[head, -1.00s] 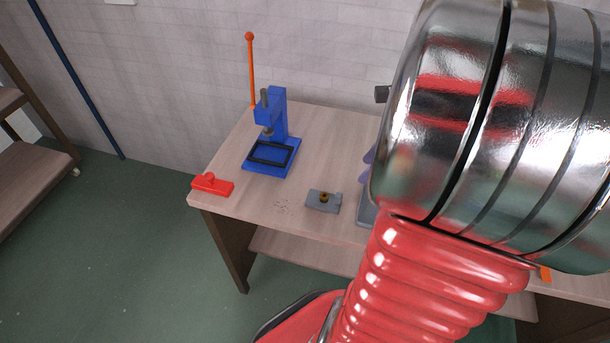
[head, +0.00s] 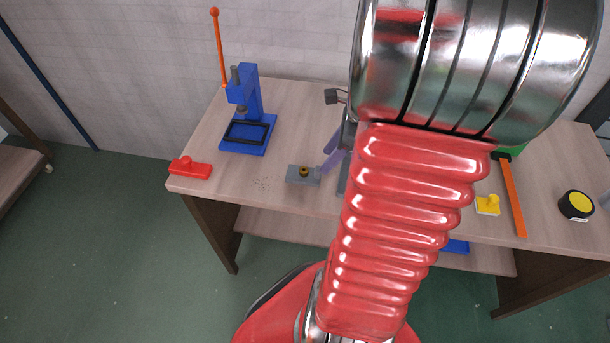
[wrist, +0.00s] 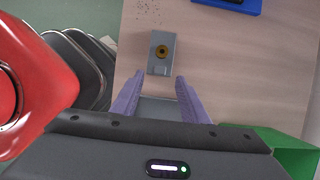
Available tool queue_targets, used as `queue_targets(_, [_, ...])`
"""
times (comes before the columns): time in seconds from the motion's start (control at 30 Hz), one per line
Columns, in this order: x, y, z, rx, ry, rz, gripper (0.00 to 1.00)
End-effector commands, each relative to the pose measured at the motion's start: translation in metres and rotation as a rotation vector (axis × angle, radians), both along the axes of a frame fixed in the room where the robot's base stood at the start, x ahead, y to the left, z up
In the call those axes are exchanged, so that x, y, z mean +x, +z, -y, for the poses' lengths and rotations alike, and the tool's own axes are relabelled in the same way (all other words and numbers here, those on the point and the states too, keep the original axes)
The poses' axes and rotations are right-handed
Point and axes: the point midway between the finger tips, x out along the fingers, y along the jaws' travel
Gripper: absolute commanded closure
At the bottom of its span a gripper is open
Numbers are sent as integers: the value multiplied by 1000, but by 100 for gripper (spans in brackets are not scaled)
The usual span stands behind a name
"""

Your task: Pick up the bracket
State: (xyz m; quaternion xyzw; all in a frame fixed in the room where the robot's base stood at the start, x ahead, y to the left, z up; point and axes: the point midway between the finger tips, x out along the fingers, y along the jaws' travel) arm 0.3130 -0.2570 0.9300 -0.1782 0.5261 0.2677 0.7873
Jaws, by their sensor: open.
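A small grey rectangular block with a brass ring on top, apparently the bracket (head: 290,176), lies flat near the table's front edge in the head view. It also shows in the wrist view (wrist: 156,68), upper middle. My gripper (head: 324,170) has purple fingers and is beside the block's right end in the head view, partly hidden by my arm. In the wrist view, my gripper (wrist: 155,84) is open and empty. The block lies just beyond the fingertips, roughly in line with the gap; I cannot tell whether they touch it.
A blue press (head: 247,138) with an orange lever stands back left, and a red part (head: 190,168) lies at the left corner. A grey plate (wrist: 160,110) is below the fingers. A green bin (wrist: 285,145) is at right.

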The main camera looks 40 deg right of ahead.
Motion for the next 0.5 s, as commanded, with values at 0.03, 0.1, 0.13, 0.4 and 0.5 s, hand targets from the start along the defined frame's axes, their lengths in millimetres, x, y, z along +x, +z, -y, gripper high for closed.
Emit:
queue_targets(0.03, [0,0,0,0,0,0,59])
queue_targets(0.1, [0,0,0,-1,1,1,59])
queue_targets(0.13, [0,0,0,-1,1,1,59])
queue_targets(0.4, [2,-7,-3,0,1,0,59])
queue_targets(0.5, [6,-18,-6,1,3,-2,59])
